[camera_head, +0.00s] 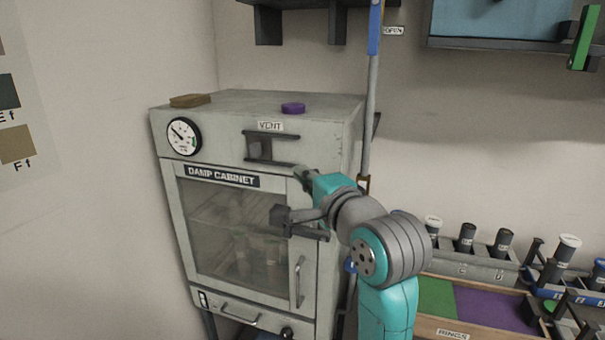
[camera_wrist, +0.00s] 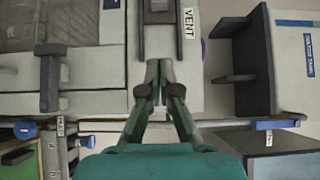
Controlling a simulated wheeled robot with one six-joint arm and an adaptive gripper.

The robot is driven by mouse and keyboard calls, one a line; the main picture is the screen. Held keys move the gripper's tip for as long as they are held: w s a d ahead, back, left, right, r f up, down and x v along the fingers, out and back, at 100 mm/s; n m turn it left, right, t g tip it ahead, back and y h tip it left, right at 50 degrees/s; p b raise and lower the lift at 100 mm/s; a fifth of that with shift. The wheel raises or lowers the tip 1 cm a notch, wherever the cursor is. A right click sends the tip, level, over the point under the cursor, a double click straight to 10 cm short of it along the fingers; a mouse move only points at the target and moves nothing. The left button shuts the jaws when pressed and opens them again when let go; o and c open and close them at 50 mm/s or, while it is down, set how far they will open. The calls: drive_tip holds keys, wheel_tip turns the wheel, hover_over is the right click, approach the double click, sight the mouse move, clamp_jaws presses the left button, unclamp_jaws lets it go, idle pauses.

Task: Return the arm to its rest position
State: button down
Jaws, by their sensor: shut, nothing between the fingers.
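My gripper (camera_head: 301,173) is at the upper right of the grey damp cabinet (camera_head: 335,125), just below and right of the vent (camera_head: 270,149). Its fingers are together with nothing between them. In the wrist view, the gripper (camera_wrist: 159,68) overlaps the lower end of the vent fitting (camera_wrist: 158,42); I cannot tell whether it touches. My arm reaches from the lower right, bent, with its teal and grey links in front of the cabinet's right side.
A tall grey rod (camera_head: 369,110) with a blue upper end stands beside the cabinet. A dark latch (camera_head: 280,215) sticks out from the door. A purple disc (camera_head: 293,108) and brown block (camera_head: 190,100) lie on top. Trays and dark cylinders (camera_head: 467,237) stand at right; a shelf hangs above.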

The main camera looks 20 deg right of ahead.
drive_tip(key=s+d+f+n+h, duration=0.15)
drive_tip(key=s+f, duration=0.35)
drive_tip(key=f, duration=0.6)
drive_tip(key=s+f+n+g, duration=0.1)
drive_tip(key=s+f+n, duration=0.2)
drive_tip(key=s+f, duration=0.55)
drive_tip(key=s+f+n+h, duration=0.1)
drive_tip(key=s+f+n, duration=0.1)
drive_tip(key=f, duration=1.2)
drive_tip(key=s+f+n+g, duration=0.15)
drive_tip(key=s+f, duration=0.25)
drive_tip(key=s, duration=0.5)
drive_tip(key=s+f+n, duration=0.3)
drive_tip(key=s, duration=0.5)
drive_tip(key=s+n, duration=0.5)
drive_tip(key=s, duration=1.1)
drive_tip(key=shift+d+r, duration=0.25)
drive_tip(key=shift+d, duration=0.15)
drive_tip(key=shift+g, duration=0.25)
